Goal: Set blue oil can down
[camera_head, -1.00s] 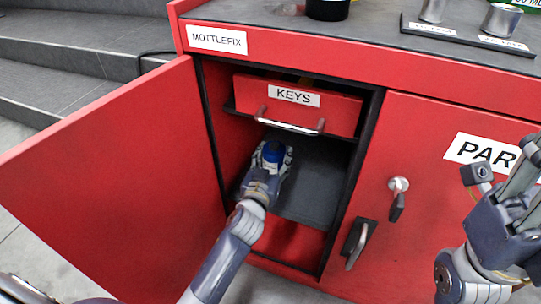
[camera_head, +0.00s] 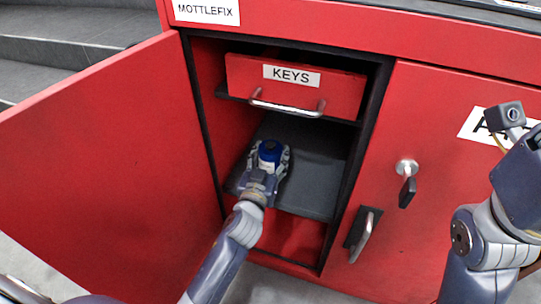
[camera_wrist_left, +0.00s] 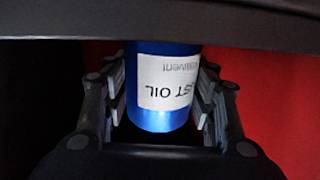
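The blue oil can (camera_head: 269,151) is inside the open red cabinet, over the dark grey shelf (camera_head: 315,173) below the KEYS drawer. My left gripper (camera_head: 268,163) reaches in from the front with its fingers around the can. In the left wrist view the blue can (camera_wrist_left: 160,118) has a white label reading upside down, and the fingers (camera_wrist_left: 163,95) lie close along both its sides. The can's far end is hidden behind a dark edge there. Whether its base touches the shelf cannot be told. My right arm stands at the right; its fingertips are out of frame.
The KEYS drawer (camera_head: 300,90) with a metal handle hangs just above the can. The red door (camera_head: 110,150) stands open at left. The closed right door (camera_head: 420,230) has a keyed lock and a latch handle. The shelf is clear right of the can.

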